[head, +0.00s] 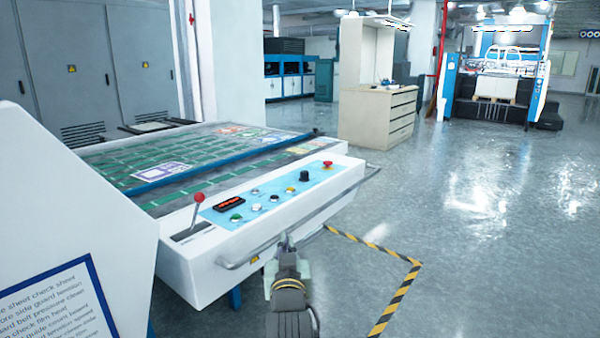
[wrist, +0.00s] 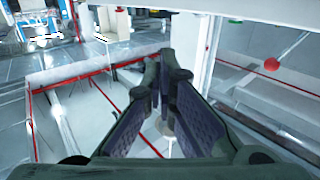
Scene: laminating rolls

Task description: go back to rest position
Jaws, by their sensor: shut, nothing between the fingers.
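My gripper (head: 288,241) is low in the middle of the head view, at the front rail (head: 318,218) of the laminating machine. I cannot tell whether it touches the rail. In the wrist view my gripper (wrist: 160,76) has its dark fingers drawn together, with nothing seen between them. The red knob also shows at the right of the wrist view (wrist: 271,63).
Yellow-black floor tape (head: 397,296) marks a corner right of my arm. A white panel with printed text (head: 65,215) stands close at left. A beige drawer cabinet (head: 378,112) and a blue-white machine (head: 497,85) stand farther back. The glossy floor at right is clear.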

